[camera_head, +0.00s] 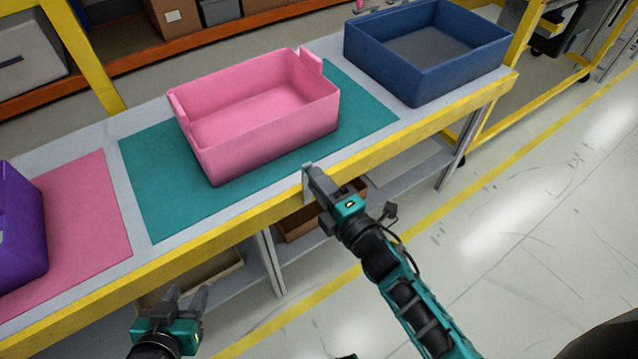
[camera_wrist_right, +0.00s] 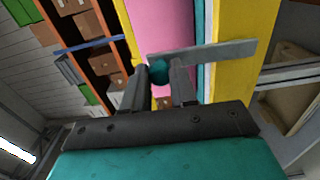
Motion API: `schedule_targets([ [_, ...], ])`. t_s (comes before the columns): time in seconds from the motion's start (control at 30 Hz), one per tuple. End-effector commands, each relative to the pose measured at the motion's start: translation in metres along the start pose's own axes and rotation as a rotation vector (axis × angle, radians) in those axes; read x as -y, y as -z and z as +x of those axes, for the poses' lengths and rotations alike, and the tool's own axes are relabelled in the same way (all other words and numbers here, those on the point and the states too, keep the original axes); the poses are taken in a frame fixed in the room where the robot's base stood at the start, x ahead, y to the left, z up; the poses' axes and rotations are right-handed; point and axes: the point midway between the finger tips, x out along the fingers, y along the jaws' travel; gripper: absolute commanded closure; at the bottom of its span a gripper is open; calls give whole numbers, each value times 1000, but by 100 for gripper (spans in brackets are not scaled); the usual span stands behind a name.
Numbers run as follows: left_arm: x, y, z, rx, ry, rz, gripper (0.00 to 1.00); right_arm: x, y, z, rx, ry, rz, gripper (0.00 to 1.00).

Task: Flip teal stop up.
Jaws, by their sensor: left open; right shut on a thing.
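The stop at the teal mat (camera_head: 160,215) shows in the right wrist view as a grey bar (camera_wrist_right: 215,53) with a teal knob (camera_wrist_right: 158,72) at one end. In the head view a small grey upright piece of it (camera_head: 306,178) shows at the table's yellow front edge. My right gripper (camera_head: 312,172) is shut on the stop at its teal knob, and its fingers partly hide the knob. In the right wrist view its fingertips (camera_wrist_right: 162,72) are on both sides of the knob. My left gripper (camera_head: 188,292) is open and empty, low in front of the table.
A pink bin (camera_head: 265,145) stands on the teal mat, just behind the right gripper. A blue bin (camera_head: 430,85) stands at the right end and a purple bin (camera_head: 22,235) on a pink mat (camera_head: 85,225) at the left. The yellow table edge (camera_head: 400,140) runs along the front.

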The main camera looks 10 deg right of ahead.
Motion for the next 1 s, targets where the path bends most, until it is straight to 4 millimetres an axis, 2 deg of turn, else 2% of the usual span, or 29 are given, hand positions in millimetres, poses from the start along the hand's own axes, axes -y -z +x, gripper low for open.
schedule_targets([
  [0.57, -3, 4, -1, -7, -7, -1, 55, 0, 2, 0, -4, -1, -32, 100],
  [0.6, -3, 3, -1, -6, -7, -1, 55, 0, 2, 0, -5, -1, -32, 72],
  [0.83, -3, 0, 0, 0, -7, -1, 55, 0, 1, 0, -3, 0, -31, 50],
  [1.0, -3, 0, 0, 2, -6, -1, 55, 0, 0, 0, -2, 0, -31, 48],
])
